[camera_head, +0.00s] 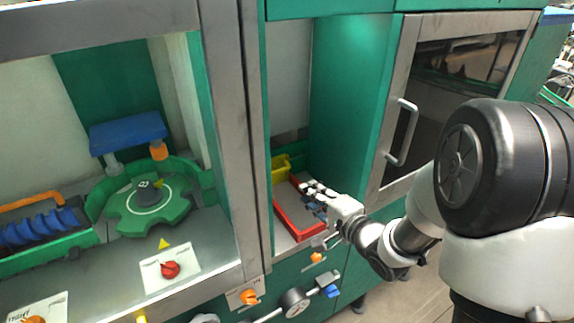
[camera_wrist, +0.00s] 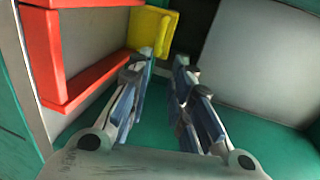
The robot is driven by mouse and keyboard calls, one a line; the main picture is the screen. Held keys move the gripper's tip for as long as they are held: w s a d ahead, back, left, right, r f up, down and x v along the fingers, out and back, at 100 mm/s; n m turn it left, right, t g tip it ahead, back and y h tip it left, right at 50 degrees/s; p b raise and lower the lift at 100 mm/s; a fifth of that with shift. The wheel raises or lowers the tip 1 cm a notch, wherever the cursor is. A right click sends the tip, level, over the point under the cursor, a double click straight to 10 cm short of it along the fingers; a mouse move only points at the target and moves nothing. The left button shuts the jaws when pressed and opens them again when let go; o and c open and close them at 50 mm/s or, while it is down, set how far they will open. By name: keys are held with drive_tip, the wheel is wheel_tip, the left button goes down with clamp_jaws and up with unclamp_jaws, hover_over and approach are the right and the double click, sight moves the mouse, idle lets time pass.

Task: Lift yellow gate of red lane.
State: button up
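The red lane (camera_head: 285,219) is a low red-walled channel inside the middle bay. In the wrist view its red walls (camera_wrist: 43,50) fill the upper left. The yellow gate (camera_head: 281,166) stands at the lane's far end, and in the wrist view it shows at the top centre (camera_wrist: 153,29). My gripper (camera_head: 306,187) is inside the bay, over the right side of the lane. In the wrist view its fingers (camera_wrist: 163,62) are apart with nothing between them. The left fingertip overlaps the gate's lower edge in the picture; I cannot tell whether they touch.
A green wall closes the bay's right side, beside a door with a metal handle (camera_head: 402,132). A steel post (camera_head: 235,130) divides the bay from the left one, which holds a green turntable (camera_head: 148,208). An orange knob (camera_head: 249,297) sits on the front panel below.

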sight(281, 169)
drive_tip(key=b+x, duration=0.3)
drive_tip(key=x, duration=1.3)
drive_tip(key=shift+w+a+b, duration=0.25)
drive_tip(key=shift+w+b, duration=0.1)
drive_tip(key=shift+c, duration=0.6)
clamp_jaws()
